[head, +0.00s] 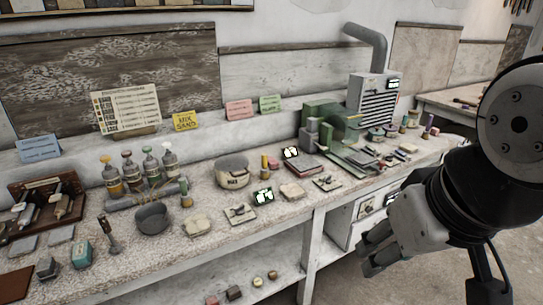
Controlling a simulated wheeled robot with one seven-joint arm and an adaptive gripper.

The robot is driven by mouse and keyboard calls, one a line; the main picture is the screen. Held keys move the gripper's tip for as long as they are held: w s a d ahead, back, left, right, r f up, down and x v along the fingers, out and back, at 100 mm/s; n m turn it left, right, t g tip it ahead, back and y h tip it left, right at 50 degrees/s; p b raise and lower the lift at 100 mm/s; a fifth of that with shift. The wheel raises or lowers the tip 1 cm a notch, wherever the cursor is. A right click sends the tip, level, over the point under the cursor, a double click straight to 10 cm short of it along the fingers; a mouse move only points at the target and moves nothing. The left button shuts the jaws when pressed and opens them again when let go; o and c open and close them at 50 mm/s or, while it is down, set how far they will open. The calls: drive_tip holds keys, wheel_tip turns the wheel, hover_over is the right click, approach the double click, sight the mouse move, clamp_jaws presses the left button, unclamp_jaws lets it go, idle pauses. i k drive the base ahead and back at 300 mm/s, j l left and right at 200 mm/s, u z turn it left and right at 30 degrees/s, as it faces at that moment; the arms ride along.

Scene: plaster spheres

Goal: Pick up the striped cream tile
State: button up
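Several small pale pieces lie along the front half of the workbench (330,205). Two flat cream tiles with small dark marks or items on them, one at the middle (240,213) and one further right (327,183), stand out. A plain cream block (197,226) and a pinkish block (292,191) lie near them. Stripes are too small to make out, so I cannot tell which piece is the striped cream tile. My gripper (366,256) is in front of the bench at the right, apart from all of these. Its fingers look spread, with nothing between them.
A dark pot (152,218), a pale tub (232,170) and several bottles (132,172) stand on the bench. A green machine (330,125) with a grey vented box (373,97) stands at the back right. A lower shelf (215,275) holds small blocks. The floor at right is clear.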

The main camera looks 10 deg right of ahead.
sight(293, 191)
drive_tip(key=i+j+z, duration=0.1)
drive_tip(key=i+j, duration=0.2)
drive_tip(key=i+j+z, duration=0.1)
drive_tip(key=i+j, duration=0.2)
drive_tip(key=j, duration=0.15)
drive_tip(key=i+j+z, duration=0.1)
drive_tip(key=i+j, duration=0.15)
drive_tip(key=j, duration=0.15)
drive_tip(key=i+j+z, duration=0.1)
drive_tip(key=i+j, duration=0.2)
drive_tip(key=j, duration=0.15)
